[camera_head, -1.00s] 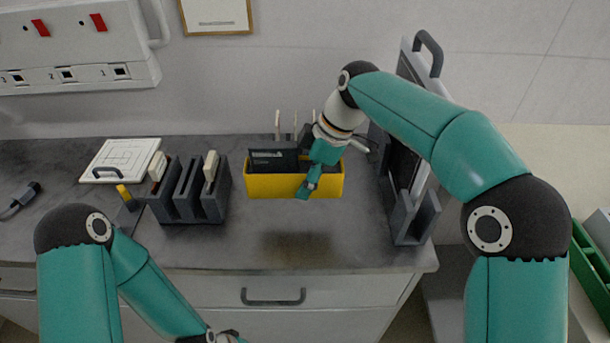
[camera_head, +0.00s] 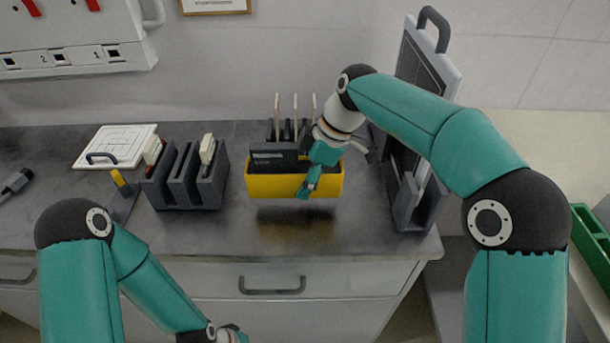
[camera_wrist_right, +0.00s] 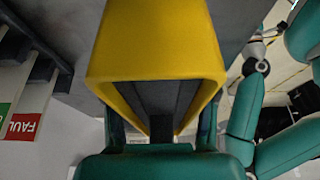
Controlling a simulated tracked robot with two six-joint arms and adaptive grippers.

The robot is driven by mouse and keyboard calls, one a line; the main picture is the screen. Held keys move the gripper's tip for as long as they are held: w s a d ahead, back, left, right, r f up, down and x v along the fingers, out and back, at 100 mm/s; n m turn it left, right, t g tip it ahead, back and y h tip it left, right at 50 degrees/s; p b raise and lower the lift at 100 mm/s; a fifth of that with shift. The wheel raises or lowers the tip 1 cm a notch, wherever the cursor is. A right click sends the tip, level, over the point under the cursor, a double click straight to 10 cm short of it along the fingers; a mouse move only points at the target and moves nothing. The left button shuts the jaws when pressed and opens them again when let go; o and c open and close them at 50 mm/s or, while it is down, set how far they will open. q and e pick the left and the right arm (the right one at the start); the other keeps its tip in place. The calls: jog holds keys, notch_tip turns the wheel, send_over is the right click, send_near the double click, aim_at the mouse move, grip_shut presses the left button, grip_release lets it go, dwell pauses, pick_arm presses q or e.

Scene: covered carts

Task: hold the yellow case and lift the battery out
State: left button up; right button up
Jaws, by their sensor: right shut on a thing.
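The yellow case (camera_head: 270,186) is an open-topped box in the middle of the head view. Its shadow falls on the counter below it, so it hangs above the surface. The dark battery (camera_head: 273,154) stands in the case, its upper part showing above the rim; its lower part is hidden. My right gripper (camera_head: 310,182) is shut on the case at its right part. In the right wrist view, its fingers (camera_wrist_right: 162,130) lie on both sides of the yellow case (camera_wrist_right: 155,40), with dark grey material inside.
A dark slotted rack (camera_head: 187,182) stands on the counter left of the case. Behind the case is another rack with thin pale cards (camera_head: 296,112). A tall panel with a handle (camera_head: 433,70) stands at right. The counter front (camera_head: 330,238) is clear.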

aim_at(305, 203)
jog(key=shift+f+b, duration=1.55)
jog(key=shift+f, duration=0.8)
jog(key=shift+f, duration=0.1)
jog(key=o, duration=1.4)
jog(key=shift+c, duration=0.2)
